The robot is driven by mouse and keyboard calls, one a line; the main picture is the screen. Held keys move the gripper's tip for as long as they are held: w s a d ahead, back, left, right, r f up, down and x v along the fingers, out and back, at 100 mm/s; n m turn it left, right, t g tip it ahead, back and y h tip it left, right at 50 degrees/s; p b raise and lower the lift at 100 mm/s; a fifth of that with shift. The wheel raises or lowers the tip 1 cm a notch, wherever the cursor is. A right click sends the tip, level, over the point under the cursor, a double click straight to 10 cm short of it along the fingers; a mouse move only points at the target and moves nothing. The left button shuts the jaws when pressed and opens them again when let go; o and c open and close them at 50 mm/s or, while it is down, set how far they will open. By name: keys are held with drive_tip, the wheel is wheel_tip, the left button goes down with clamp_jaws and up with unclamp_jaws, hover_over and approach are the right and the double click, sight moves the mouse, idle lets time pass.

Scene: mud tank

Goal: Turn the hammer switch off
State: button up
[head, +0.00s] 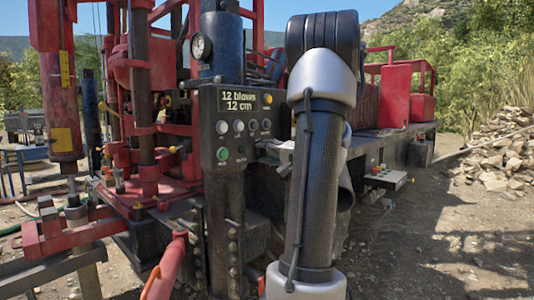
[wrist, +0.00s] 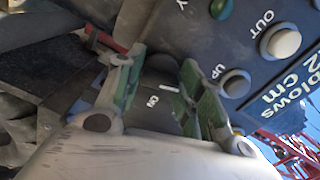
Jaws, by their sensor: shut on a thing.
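The control box (head: 205,148) is dark, with a lit display reading "12 blows 12 cm" and several round buttons. In the wrist view, a dark rotary knob (wrist: 160,65), which I take as the hammer switch, sits between the two green-padded fingers of my gripper (wrist: 163,56). My gripper is shut on it. A short white mark and the word "ON" show between the fingers. Which way the knob points is hard to tell. In the head view my arm hides the knob and most of my gripper.
Close beside the fingers are a grey button (wrist: 235,83) by "UP", a pale button (wrist: 281,42) by "OUT" and a green button (wrist: 221,8). A red rig mast (head: 60,90) stands at the left. A rock pile (head: 495,155) lies at the right, with open dirt ground before it.

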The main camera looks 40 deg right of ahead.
drive_tip(key=shift+n, duration=0.4)
drive_tip(key=shift+f, duration=0.1)
drive_tip(key=o, duration=1)
drive_tip(key=shift+c, duration=0.2)
drive_tip(key=s, duration=1.2)
drive_tip(key=shift+d, duration=0.45)
